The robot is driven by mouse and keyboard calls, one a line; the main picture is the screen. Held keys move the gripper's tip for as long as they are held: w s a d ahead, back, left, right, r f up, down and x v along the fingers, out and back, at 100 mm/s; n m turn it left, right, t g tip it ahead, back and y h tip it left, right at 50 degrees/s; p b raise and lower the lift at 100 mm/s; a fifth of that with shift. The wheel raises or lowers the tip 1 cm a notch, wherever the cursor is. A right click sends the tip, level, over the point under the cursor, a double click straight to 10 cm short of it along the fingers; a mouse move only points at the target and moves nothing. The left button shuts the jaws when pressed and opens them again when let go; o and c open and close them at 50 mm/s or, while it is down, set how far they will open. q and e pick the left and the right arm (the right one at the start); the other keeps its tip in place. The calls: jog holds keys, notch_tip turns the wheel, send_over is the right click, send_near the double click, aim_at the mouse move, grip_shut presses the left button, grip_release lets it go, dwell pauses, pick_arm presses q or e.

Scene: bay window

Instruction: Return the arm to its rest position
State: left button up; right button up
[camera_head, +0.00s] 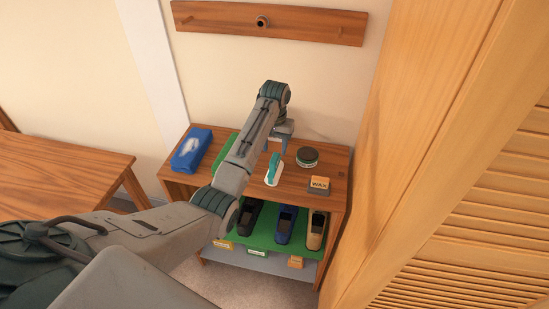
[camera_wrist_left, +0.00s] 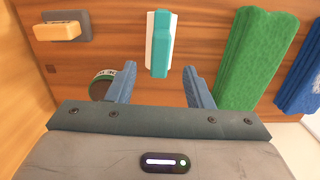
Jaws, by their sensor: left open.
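My left arm reaches in from the left in the head view, out over a small wooden shelf unit (camera_head: 330,165). My left gripper (camera_head: 279,140) is above its top; in the left wrist view the gripper (camera_wrist_left: 157,75) has its two blue fingers apart with nothing between them. A teal and white brush-like item (camera_head: 273,168) lies on the top, just beyond the fingertips in the left wrist view (camera_wrist_left: 160,42). A round tin with a green label (camera_head: 307,156) is beside the gripper; one finger partly covers it in the left wrist view (camera_wrist_left: 103,86). My right gripper is not in view.
On the top are a WAX block (camera_head: 319,184), a blue packet (camera_head: 191,149) and a green cloth (camera_head: 222,154), partly behind my arm. Several shoes stand below on a green shelf (camera_head: 262,232). A wooden panel (camera_head: 400,130) rises close on the right. A wooden table (camera_head: 60,175) stands left.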

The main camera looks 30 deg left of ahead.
pick_arm(q)
jog(key=shift+w+r+b, duration=0.1)
jog(key=shift+r+b, duration=0.2)
jog(key=shift+r, duration=0.65)
jog(key=s+d+f+m+t+p, duration=0.15)
jog(key=s+f, duration=0.35)
jog(key=s, duration=0.5)
jog(key=s+d+f+t+p, duration=0.15)
jog(key=s+f, duration=0.35)
jog(key=s, duration=0.5)
jog(key=s+d+r+m+t, duration=0.1)
jog(key=s+d+r, duration=0.1)
jog(key=s, duration=0.9)
jog(key=s+d+r+m, duration=0.1)
jog(key=s+r, duration=0.2)
jog(key=s, duration=0.8)
notch_tip(320, 180, down, 34)
jog(key=a+g+y+b, duration=0.1)
jog(key=a+b, duration=0.2)
jog(key=b, duration=0.3)
jog(key=s+f+b, duration=0.2)
jog(key=s+f, duration=0.7)
jog(key=f, duration=0.4)
jog(key=s+f+g+b, duration=0.1)
jog(key=s+f+b, duration=0.2)
jog(key=s+f, duration=0.7)
notch_tip(320, 180, down, 4)
jog(key=shift+a+r+n, duration=0.2)
jog(key=shift+a+n, duration=0.25)
